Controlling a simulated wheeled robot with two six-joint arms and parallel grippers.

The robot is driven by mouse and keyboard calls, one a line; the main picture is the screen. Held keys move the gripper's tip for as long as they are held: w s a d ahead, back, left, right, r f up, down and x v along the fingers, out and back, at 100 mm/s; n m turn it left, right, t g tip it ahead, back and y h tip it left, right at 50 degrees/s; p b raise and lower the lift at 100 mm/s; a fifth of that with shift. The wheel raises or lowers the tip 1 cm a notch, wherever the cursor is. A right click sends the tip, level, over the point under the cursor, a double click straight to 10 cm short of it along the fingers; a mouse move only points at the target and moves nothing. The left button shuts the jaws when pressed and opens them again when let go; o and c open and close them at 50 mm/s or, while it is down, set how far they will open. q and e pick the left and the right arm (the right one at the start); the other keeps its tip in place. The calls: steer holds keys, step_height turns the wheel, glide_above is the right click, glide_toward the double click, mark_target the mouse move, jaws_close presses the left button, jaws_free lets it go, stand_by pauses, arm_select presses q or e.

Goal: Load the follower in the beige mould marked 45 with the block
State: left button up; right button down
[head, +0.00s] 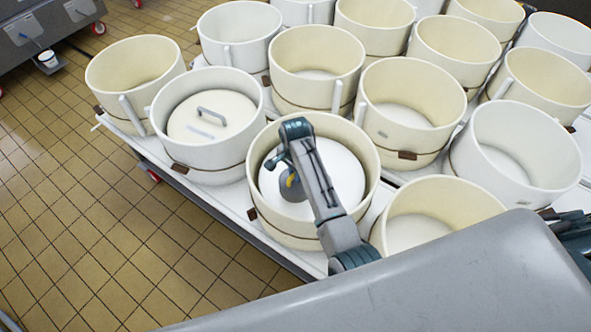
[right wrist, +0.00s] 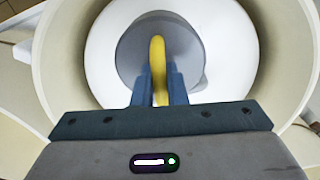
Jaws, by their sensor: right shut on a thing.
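A beige mould (head: 259,212) stands at the front of the table, with a white follower disc (head: 340,172) inside it. I cannot read a 45 on it. My right gripper (head: 290,174) reaches down into this mould. In the right wrist view the gripper (right wrist: 159,76) is shut on the yellow handle (right wrist: 158,50) of a round grey block (right wrist: 133,47). The block is over the follower (right wrist: 97,62), inside the mould wall (right wrist: 53,60). I cannot tell whether the block touches the follower. My left gripper is not in view.
A white mould (head: 255,88) at left holds a follower with a grey handle (head: 212,116). Several other beige and white moulds crowd the table (head: 130,138) behind and right. The tiled floor (head: 80,220) at left is clear. A grey machine (head: 45,30) stands at far left.

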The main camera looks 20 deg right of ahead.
steer(key=shift+f+b, duration=0.8)
steer(key=shift+f, duration=1.35)
steer(key=shift+f, duration=0.8)
